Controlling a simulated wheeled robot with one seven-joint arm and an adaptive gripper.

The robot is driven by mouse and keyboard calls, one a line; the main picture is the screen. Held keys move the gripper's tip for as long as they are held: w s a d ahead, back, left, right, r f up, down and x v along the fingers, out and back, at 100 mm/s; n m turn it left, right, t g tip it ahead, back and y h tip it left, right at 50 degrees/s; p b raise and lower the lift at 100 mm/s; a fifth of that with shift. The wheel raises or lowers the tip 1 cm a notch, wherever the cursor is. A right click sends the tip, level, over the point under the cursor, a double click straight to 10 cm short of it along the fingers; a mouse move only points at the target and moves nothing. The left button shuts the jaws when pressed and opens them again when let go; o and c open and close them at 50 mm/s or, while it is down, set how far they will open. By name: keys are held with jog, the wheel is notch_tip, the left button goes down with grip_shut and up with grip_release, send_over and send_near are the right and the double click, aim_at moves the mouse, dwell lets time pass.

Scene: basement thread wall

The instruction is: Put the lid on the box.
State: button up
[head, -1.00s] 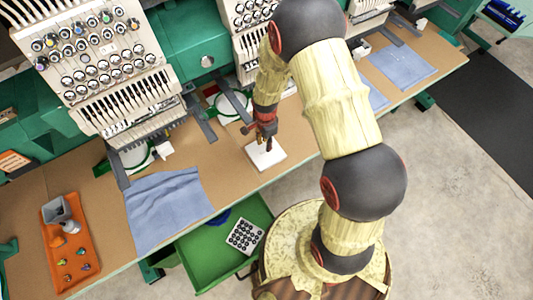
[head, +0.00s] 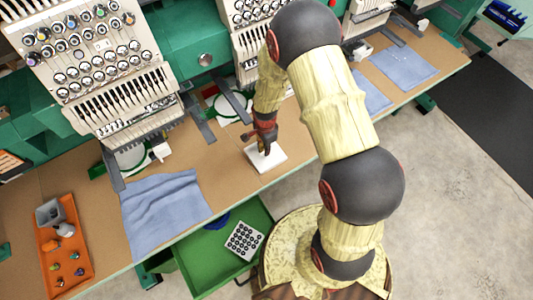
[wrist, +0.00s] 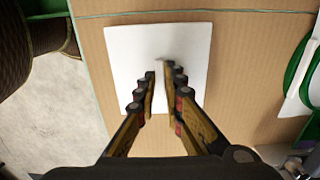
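A flat white square plate, which looks like the lid (head: 272,162), lies on the brown tabletop near its front edge. In the wrist view the lid (wrist: 128,55) fills the upper middle, with a small blurred feature near its centre. My gripper (head: 264,152) points down over the lid. In the wrist view my gripper's fingers (wrist: 161,78) are close together with a narrow gap, and nothing is clearly held between them. A white square box (head: 244,240) with rows of dark round items sits in the open green drawer below the table.
An orange tray (head: 77,283) with a grey container (head: 48,212) and small coloured pieces is at left. Blue cloth (head: 165,208) lies between the tray and the lid. Embroidery machines (head: 95,65) line the back. The green drawer (head: 200,275) sticks out in front of the table.

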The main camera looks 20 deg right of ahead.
grip_shut()
jog(key=shift+r+p, duration=1.9)
jog(key=shift+r, duration=1.15)
jog(key=shift+s+f, duration=0.1)
